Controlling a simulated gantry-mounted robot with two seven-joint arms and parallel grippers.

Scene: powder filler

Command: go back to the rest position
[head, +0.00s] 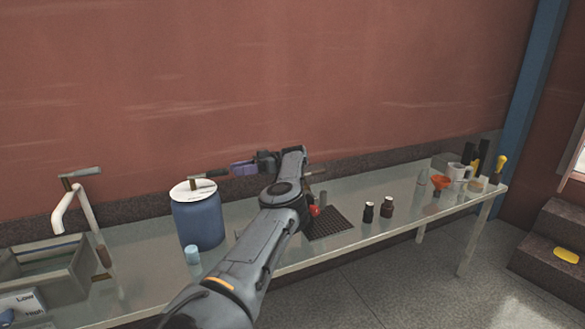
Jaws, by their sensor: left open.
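My left arm reaches up from the bottom over the long bench (330,248). My left gripper (243,168) is at its far end, above the back of the bench. It points left and is open. A purple part shows at its tip; I cannot tell whether this is part of the fingers. The gripper is up and to the right of a blue drum (198,222) with a white lid (193,190), apart from it as far as I can see. My forearm hides part of the bench. My right gripper is not in view.
A dark perforated mat (328,223) lies beside my arm, with two dark bottles (387,209) to its right. An orange funnel (440,182) and a white mug (457,171) stand at the right end. A grey sink (55,280) with a white tap (62,210) is at left.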

